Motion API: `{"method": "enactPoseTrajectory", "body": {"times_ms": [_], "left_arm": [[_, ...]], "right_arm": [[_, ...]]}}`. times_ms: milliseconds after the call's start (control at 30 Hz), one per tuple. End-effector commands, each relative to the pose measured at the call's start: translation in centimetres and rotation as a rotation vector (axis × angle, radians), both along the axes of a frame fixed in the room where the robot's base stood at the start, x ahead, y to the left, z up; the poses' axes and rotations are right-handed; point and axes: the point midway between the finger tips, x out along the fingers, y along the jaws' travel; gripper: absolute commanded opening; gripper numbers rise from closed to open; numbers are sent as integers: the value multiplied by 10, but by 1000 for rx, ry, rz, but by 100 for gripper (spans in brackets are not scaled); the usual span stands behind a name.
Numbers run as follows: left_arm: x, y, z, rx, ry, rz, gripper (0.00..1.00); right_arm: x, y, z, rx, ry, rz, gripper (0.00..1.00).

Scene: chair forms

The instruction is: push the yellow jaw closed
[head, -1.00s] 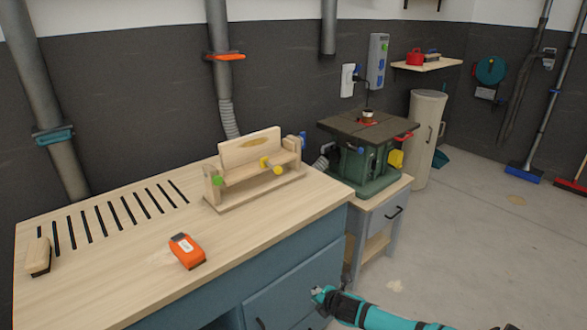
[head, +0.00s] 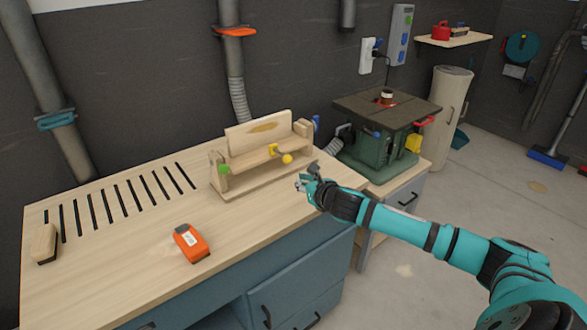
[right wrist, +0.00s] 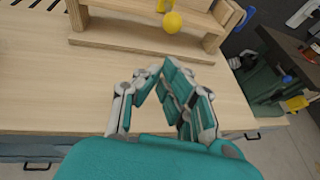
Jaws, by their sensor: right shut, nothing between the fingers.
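The yellow jaw (head: 274,149) is a small yellow piece with a round yellow knob (head: 287,158) on the front of a wooden chair form (head: 262,172) on the workbench. The knob also shows at the top of the right wrist view (right wrist: 173,22). My right gripper (head: 302,183) is over the bench's right part, in front of the form and to the right of and below the knob. In the right wrist view its fingertips (right wrist: 160,72) are together and empty, apart from the form's base board. My left gripper is not in view.
A green knob (head: 224,169) is at the form's left end. An orange device (head: 191,243) and a wooden block brush (head: 44,243) lie on the workbench (head: 130,270), which has dark slots. A green machine (head: 385,140) stands to the right.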

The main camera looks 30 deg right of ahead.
Motion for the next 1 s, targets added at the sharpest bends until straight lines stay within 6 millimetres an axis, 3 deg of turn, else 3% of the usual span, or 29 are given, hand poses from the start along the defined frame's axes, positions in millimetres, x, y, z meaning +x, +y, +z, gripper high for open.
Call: {"method": "enactPoseTrajectory", "body": {"times_ms": [133,200,400,1000], "left_arm": [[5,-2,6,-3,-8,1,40],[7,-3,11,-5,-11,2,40],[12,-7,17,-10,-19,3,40],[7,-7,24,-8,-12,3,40]], "right_arm": [[26,-2,-8,4,-2,-2,0],[37,-4,-3,4,-3,-2,0],[57,-7,-2,2,0,-1,0],[71,-7,2,1,-2,0,0]]}}
